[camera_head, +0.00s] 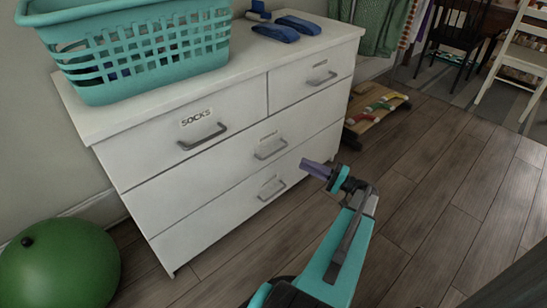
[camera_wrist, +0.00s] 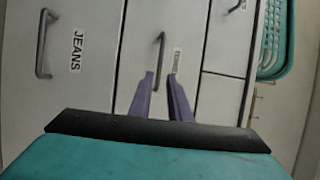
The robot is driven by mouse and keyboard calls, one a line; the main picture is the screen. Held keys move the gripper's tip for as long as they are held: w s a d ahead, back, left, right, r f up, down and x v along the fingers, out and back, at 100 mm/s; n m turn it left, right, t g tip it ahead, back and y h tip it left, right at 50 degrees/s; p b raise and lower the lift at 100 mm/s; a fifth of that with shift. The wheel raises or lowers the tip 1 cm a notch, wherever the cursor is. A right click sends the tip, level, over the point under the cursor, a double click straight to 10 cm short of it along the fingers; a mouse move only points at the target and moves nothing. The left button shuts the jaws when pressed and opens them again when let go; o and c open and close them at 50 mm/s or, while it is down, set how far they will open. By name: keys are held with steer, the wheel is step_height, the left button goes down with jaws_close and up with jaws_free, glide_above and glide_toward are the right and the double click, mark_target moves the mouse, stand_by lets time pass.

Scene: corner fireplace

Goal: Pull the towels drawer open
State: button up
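The white dresser's towels drawer (camera_head: 215,165) is the wide middle one and is shut flush. Its grey bar handle (camera_head: 271,150) sits below a small label. In the wrist view the towels handle (camera_wrist: 160,52) stands between and beyond my purple fingertips, beside a label hard to read. My gripper (camera_head: 310,168) is in front of the dresser, to the right of the handle in the head view. In the wrist view my gripper (camera_wrist: 164,76) is open, its fingers apart with nothing between them. A gap to the handle seems to remain.
The shut socks drawer (camera_head: 155,145) and a small drawer (camera_head: 310,85) are above; the jeans drawer (camera_wrist: 62,75) is below. A teal basket (camera_head: 150,50) and blue items (camera_head: 287,28) are on top. A green ball (camera_head: 58,265) is at left. The floor in front is clear.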

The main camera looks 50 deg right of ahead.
mark_target(276, 151)
stand_by(0.3)
steer(key=b+x, duration=0.3)
steer(key=x, duration=1.1)
steer(key=shift+f, duration=0.1)
jaws_close()
